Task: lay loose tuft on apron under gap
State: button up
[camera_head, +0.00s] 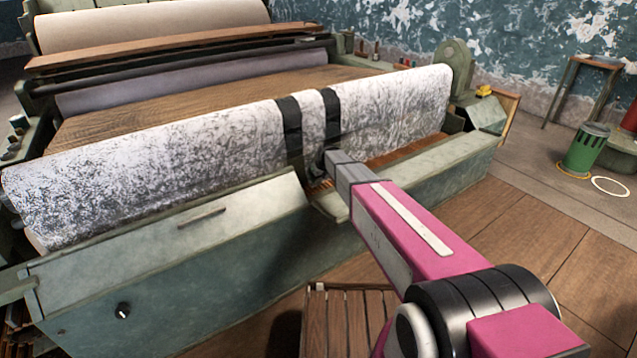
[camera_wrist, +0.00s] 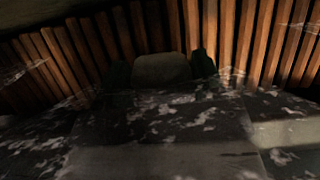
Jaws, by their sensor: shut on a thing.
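My gripper (camera_wrist: 161,76) shows in the wrist view as two dark fingers, shut on a pale greyish block-like thing, which I take to be the loose tuft (camera_wrist: 162,67). The tuft lies between the fingers, in front of the brown wooden slats of the lattice apron (camera_wrist: 247,40). I cannot tell whether it touches the slats. In the head view my arm reaches to the machine's front, just below the mottled grey-white roll (camera_head: 215,150); my fingertips and the tuft are hidden there. A strip of apron slats (camera_head: 405,150) shows under the roll's right part. I cannot make out the gap for certain.
Two black bands (camera_head: 332,112) circle the roll just above my gripper. The machine's green metal front panel (camera_head: 190,270) runs below it. A slatted wooden platform (camera_head: 345,315) lies under my arm. A green bin (camera_head: 586,148) and stool (camera_head: 590,85) stand far right.

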jog(key=shift+f, duration=1.1)
jog(key=shift+f, duration=0.1)
jog(key=o, duration=1)
jog(key=shift+c, duration=0.2)
jog(key=v, duration=1.2)
jog(key=shift+r, duration=0.2)
